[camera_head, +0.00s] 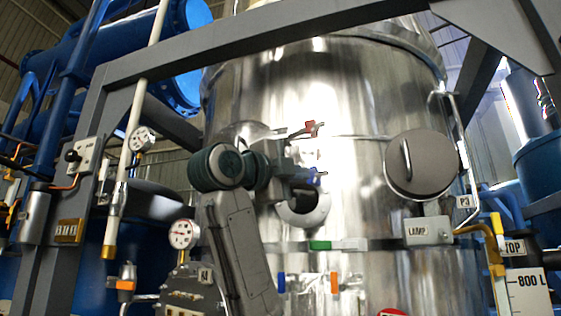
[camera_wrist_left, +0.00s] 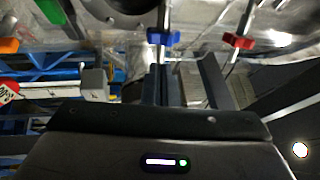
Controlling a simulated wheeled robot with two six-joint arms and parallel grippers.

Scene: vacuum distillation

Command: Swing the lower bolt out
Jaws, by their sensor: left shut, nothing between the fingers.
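The steel vessel (camera_head: 345,95) has a round port (camera_head: 303,210) on its front, partly hidden by my left gripper. A bolt with a red knob (camera_head: 311,128) sits above a bolt with a blue knob (camera_head: 317,176), the lower one. The left wrist view also shows the blue knob (camera_wrist_left: 163,39) and the red knob (camera_wrist_left: 238,41), each on a metal rod. My left gripper (camera_head: 305,178) is shut and empty, its fingertips close to the blue knob. In the left wrist view the fingers (camera_wrist_left: 163,72) point at the blue knob; contact cannot be told. My right gripper is out of view.
A round hinged cover (camera_head: 421,164) stands on the vessel's right side, above a LAMP box (camera_head: 429,230). A green handle (camera_head: 321,245) lies below the port. A grey frame (camera_head: 195,58) crosses above, and gauges (camera_head: 183,234) stand at left.

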